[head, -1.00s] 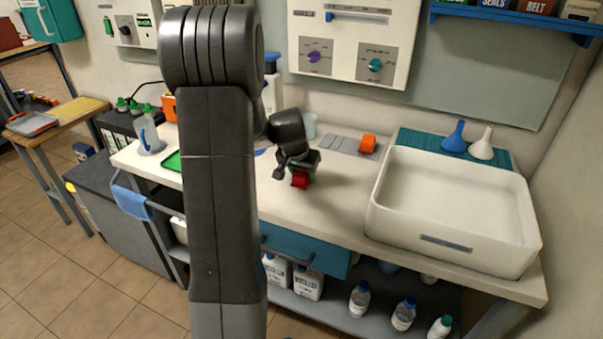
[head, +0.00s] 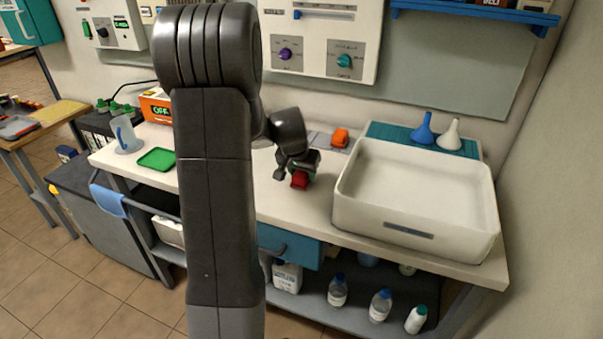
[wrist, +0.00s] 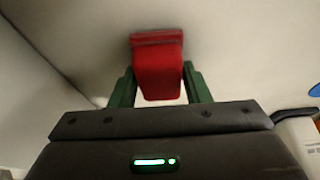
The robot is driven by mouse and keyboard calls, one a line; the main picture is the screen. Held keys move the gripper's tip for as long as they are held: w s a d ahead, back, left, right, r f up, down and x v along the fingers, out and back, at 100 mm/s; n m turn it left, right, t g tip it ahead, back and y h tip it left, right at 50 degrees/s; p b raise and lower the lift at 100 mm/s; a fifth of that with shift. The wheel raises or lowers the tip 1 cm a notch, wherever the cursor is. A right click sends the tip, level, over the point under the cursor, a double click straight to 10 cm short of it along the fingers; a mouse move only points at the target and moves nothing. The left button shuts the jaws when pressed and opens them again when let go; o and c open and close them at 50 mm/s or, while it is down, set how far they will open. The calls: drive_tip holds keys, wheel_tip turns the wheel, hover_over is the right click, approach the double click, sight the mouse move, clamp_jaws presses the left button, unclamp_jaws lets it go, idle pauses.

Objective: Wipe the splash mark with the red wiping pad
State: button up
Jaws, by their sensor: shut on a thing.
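The red wiping pad (head: 300,180) is held low at the front of my gripper (head: 299,170), over the white worktop (head: 290,212) just left of the sink basin. In the wrist view, the pad (wrist: 158,65) sits between the two green fingers of my gripper (wrist: 160,88), which are shut on its sides. I cannot tell whether the pad touches the worktop. I cannot make out the splash mark in either view; my arm covers part of the worktop.
The white basin (head: 400,237) stands close to the right of my gripper. An orange object (head: 340,137) lies behind it. Two funnels (head: 423,130) stand on a teal mat behind the basin. A green tray (head: 157,158) and a clear jug (head: 126,136) are at the left.

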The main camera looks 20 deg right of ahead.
drive_tip(key=r, duration=0.1)
drive_tip(key=r+p, duration=0.1)
drive_tip(key=r, duration=0.1)
drive_tip(key=shift+w+a+r, duration=0.1)
drive_tip(key=shift+w+a, duration=0.05)
drive_tip(key=shift+a, duration=0.05)
drive_tip(key=shift+r+p, duration=1.45)
drive_tip(key=shift+r, duration=0.95)
